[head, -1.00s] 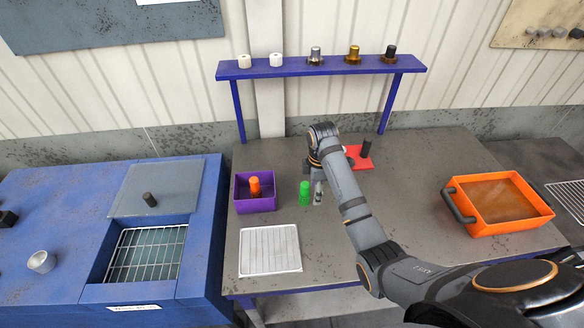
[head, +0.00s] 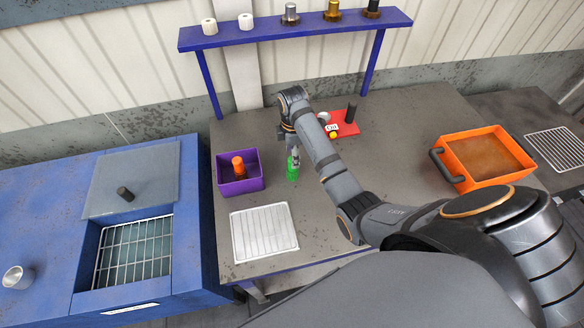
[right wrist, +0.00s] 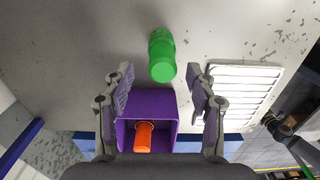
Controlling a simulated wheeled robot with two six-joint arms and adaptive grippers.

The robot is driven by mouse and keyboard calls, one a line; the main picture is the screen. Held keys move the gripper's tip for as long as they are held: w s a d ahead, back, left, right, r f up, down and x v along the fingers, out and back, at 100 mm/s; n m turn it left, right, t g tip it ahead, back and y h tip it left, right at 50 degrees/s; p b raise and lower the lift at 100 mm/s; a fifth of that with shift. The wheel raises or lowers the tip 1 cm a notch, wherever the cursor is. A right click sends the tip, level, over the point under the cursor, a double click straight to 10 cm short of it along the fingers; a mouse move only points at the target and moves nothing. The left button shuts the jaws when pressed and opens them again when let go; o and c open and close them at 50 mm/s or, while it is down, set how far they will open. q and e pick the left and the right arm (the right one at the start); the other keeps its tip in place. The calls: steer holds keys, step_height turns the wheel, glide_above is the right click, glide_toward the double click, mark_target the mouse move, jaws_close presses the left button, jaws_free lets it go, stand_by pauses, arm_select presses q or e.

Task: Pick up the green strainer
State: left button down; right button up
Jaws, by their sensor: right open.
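The green strainer (head: 292,172) stands on the grey table between the purple bin and my right arm. In the right wrist view the green strainer (right wrist: 161,55) lies just beyond and between my fingertips. My right gripper (right wrist: 162,85) is open and empty, with a finger on each side of the strainer's line. In the head view my right gripper (head: 295,158) hangs beside the strainer and partly covers it.
A purple bin (head: 240,185) holding an orange piece (head: 238,167) stands left of the strainer. A white rack (head: 264,232) lies in front. A red plate (head: 343,129) with small parts is behind my arm. An orange tray (head: 485,158) is at the right.

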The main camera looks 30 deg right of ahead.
steer(key=shift+s+f+p, duration=0.25)
steer(key=shift+f+p, duration=0.3)
steer(key=shift+f, duration=1.35)
steer(key=shift+w, duration=0.15)
steer(key=c, duration=0.8)
arm_select(q)
steer(key=shift+s+r, duration=0.85)
steer(key=shift+r, duration=0.1)
arm_select(e)
jaws_close()
